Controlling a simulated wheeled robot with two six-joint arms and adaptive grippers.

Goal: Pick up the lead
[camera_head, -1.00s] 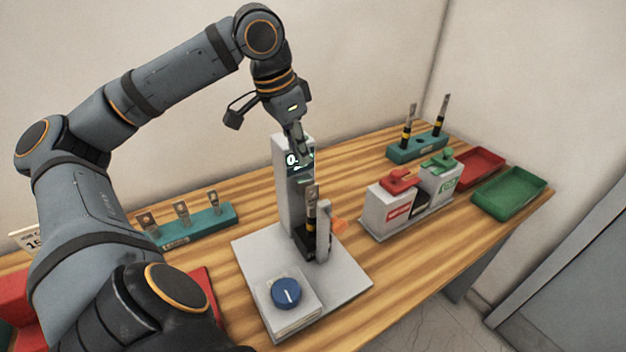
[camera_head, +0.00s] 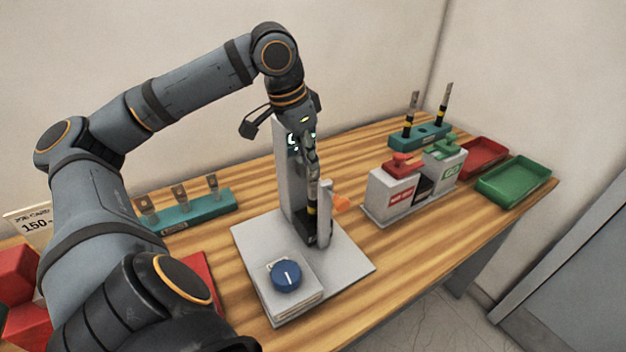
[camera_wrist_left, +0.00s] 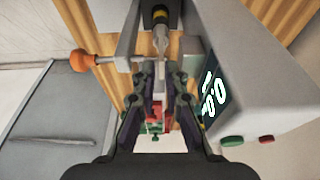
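The lead (camera_head: 312,209), dark with a yellow band and a flat metal tip, stands upright in the grey test stand (camera_head: 350,262), beside a short light post (camera_head: 324,212). In the left wrist view its dark body (camera_wrist_left: 159,17) and metal tip show at the top. My left gripper (camera_head: 312,168) points down just over the metal tip. In the left wrist view my left gripper (camera_wrist_left: 159,76) has a gap between its fingers, with the tip near their ends; contact cannot be told. My right gripper is not in view.
The stand's display column (camera_head: 289,190) rises close behind the gripper. An orange knob (camera_head: 341,203) sticks out right of the post. A teal rack (camera_head: 205,206) stands left, another (camera_head: 425,137) with two leads at back right. Red and green trays (camera_head: 512,180) lie right.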

